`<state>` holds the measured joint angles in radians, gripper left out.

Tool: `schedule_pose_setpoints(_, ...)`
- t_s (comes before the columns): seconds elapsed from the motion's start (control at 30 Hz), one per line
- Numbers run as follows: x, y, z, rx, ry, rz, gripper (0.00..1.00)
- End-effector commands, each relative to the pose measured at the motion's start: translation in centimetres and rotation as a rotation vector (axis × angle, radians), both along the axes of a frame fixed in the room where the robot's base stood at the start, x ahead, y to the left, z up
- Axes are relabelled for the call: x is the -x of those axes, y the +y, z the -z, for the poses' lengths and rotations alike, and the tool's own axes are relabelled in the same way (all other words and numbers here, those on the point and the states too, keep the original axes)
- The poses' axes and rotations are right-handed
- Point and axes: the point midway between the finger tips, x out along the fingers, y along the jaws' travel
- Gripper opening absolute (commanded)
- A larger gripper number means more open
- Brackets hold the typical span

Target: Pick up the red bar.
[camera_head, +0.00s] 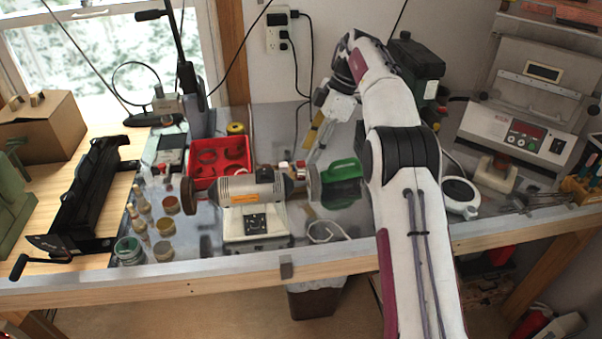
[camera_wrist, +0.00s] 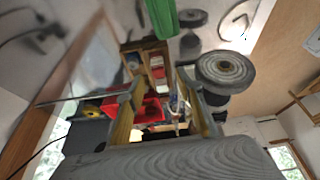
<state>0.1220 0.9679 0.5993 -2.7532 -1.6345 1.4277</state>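My gripper (camera_head: 313,146) points down over the bench, behind the bench grinder. In the wrist view its two yellowish fingers (camera_wrist: 160,112) stand apart with a gap between them, and I see nothing held. A small red and white piece (camera_wrist: 157,72) lies in a brown wooden holder beyond the fingertips. Small red and white pieces (camera_head: 284,166) also show behind the grinder in the head view, left of the gripper. I cannot tell for sure which of these is the red bar, as they are small and partly hidden.
The bench grinder (camera_head: 252,196) stands in front of the gripper; its wheel (camera_wrist: 224,70) is close on the right in the wrist view.

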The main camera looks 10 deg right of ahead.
Motion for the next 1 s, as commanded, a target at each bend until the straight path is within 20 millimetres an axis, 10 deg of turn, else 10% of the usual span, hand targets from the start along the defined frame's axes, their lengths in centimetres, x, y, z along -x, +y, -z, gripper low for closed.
schedule_pose_setpoints(1.0, -0.1, 1.5, 3.1, 0.0, 0.001, -0.001, 0.36)
